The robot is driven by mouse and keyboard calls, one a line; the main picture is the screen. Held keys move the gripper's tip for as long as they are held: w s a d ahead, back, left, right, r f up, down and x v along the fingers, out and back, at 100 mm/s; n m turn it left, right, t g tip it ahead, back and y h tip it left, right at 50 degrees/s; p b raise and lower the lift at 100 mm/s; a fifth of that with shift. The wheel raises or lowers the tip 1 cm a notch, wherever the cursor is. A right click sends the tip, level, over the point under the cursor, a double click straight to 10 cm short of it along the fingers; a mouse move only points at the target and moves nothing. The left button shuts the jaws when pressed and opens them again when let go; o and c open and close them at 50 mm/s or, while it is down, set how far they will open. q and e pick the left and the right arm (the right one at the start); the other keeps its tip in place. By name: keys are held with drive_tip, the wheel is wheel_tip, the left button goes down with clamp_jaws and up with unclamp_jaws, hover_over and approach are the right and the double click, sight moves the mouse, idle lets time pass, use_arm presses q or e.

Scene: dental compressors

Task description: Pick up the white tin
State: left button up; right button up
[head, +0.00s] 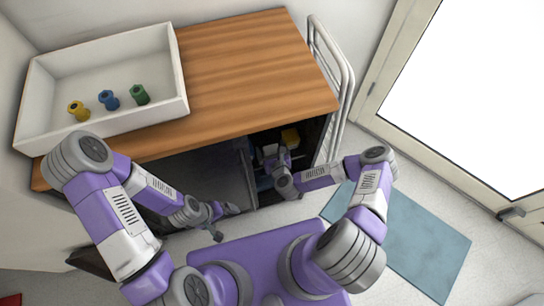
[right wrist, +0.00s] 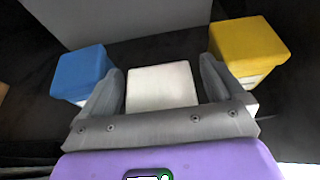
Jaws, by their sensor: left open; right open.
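The white tin (right wrist: 162,88) shows in the right wrist view, standing inside the dark cabinet between a blue tin and a yellow one. My right gripper (right wrist: 161,75) is open, with one finger on each side of the white tin; I cannot tell whether either finger touches it. In the head view my right gripper (head: 272,158) reaches into the open cabinet, and I cannot clearly make out the white tin there. My left gripper (head: 225,222) is open and empty in front of the cabinet.
A blue tin (right wrist: 80,73) stands left of the white tin and a yellow tin (right wrist: 248,48) right of it, both close to the fingers. The wooden cabinet top (head: 250,65) carries a white tray (head: 160,118) with yellow, blue and green pieces. A metal rail (head: 338,90) stands at right.

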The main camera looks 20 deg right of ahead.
drive_tip(key=shift+w, duration=0.1)
drive_tip(key=shift+c, duration=0.3)
drive_tip(key=c, duration=1.2)
drive_tip(key=shift+r, duration=0.1)
